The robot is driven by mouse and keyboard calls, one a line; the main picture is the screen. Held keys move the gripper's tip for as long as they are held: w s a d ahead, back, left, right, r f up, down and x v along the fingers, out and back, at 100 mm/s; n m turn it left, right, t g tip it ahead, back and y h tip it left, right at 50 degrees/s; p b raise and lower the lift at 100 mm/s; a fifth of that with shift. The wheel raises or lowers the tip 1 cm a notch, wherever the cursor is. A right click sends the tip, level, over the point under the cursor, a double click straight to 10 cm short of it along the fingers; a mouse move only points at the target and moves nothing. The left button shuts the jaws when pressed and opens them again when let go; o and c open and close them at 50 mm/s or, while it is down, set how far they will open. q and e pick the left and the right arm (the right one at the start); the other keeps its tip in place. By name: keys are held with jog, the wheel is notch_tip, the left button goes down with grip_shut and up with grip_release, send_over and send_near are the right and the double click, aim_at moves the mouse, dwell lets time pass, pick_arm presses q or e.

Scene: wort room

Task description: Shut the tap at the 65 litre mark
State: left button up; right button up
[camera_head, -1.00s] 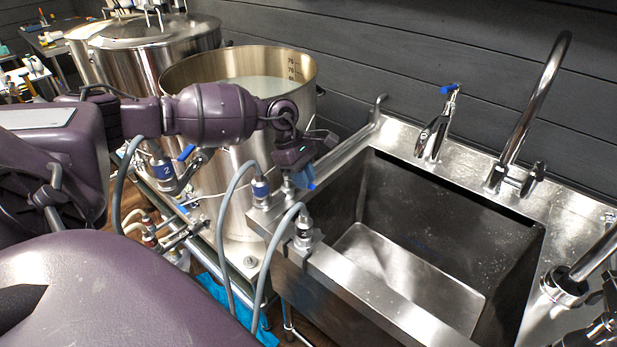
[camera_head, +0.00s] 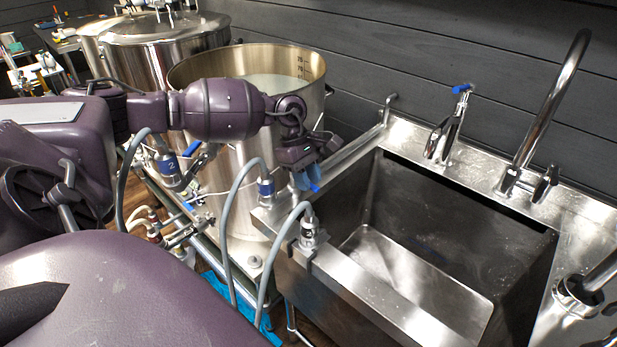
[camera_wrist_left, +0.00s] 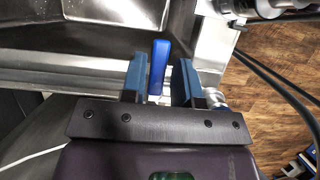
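A blue tap lever (camera_wrist_left: 158,67) stands between the two blue-padded fingers of my left gripper (camera_wrist_left: 158,82) in the left wrist view. The gripper is open, with a gap on each side of the lever. In the head view my left gripper (camera_head: 306,179) hangs at the sink's left rim, beside the large open steel pot (camera_head: 215,115). The lever's blue tip (camera_head: 315,187) shows just past the fingers; the tap's body is mostly hidden. Volume marks (camera_head: 301,66) run down inside the pot's far wall. Pale liquid (camera_head: 272,82) shows near them; its exact mark is too small to read.
A deep steel sink (camera_head: 470,330) lies to the right, with a blue-handled tap (camera_head: 445,128) and a curved faucet (camera_head: 545,105) behind. Grey hoses (camera_head: 232,205) loop in front of the pot. Lidded pots (camera_head: 165,40) stand behind left.

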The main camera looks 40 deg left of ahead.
pick_arm(q)
jog(key=shift+o, duration=1.2)
jog(key=shift+r, duration=0.1)
jog(key=v, duration=1)
jog(key=shift+a+r, duration=0.25)
